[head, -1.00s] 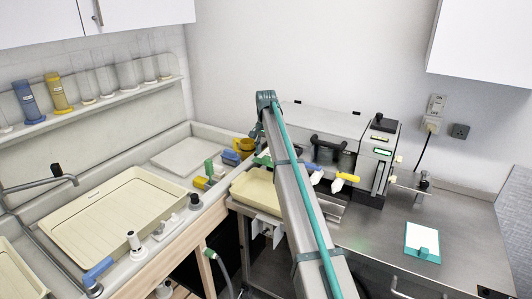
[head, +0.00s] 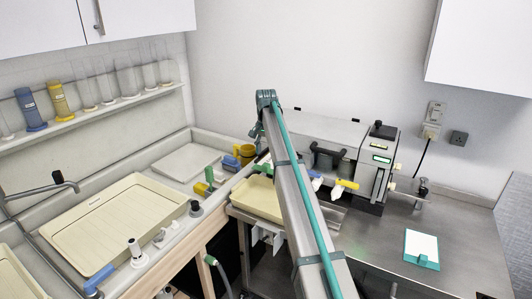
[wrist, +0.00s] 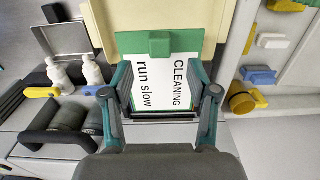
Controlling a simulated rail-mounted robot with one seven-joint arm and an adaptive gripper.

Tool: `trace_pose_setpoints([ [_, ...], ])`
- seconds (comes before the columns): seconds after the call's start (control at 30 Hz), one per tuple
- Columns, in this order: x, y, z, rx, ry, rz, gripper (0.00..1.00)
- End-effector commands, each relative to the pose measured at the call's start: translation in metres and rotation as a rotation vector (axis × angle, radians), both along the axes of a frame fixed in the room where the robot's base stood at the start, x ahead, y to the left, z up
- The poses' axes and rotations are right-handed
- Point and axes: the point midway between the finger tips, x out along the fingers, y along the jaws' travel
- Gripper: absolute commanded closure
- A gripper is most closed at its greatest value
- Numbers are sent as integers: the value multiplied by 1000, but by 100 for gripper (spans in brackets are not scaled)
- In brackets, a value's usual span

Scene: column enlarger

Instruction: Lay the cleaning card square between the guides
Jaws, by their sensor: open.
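The cleaning card (wrist: 156,85) is white with a green border and a raised green tab (wrist: 159,44). It reads "CLEANING run slow" in the wrist view. It lies flat, as far as I can see, at the edge of a cream tray (wrist: 150,15). My gripper (wrist: 160,76) is open above the card, with a finger towards each side of it and the tab just beyond the fingertips. I cannot tell whether the fingers touch it. The guides are not clearly visible. My arm hides the gripper in the head view.
The grey processor (head: 350,160) stands against the wall, with a yellow-handled part (head: 345,184) at its front. A white, teal-edged board (head: 421,248) lies on the steel counter to the right. White bottles (wrist: 75,73) stand left of my gripper in the wrist view. The sink with trays is at left.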

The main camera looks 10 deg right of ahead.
Motion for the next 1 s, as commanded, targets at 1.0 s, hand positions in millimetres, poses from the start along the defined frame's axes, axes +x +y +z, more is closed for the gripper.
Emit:
trace_pose_setpoints([
  [1.0, 1, 0, 35, -1, -1, 0, 41],
])
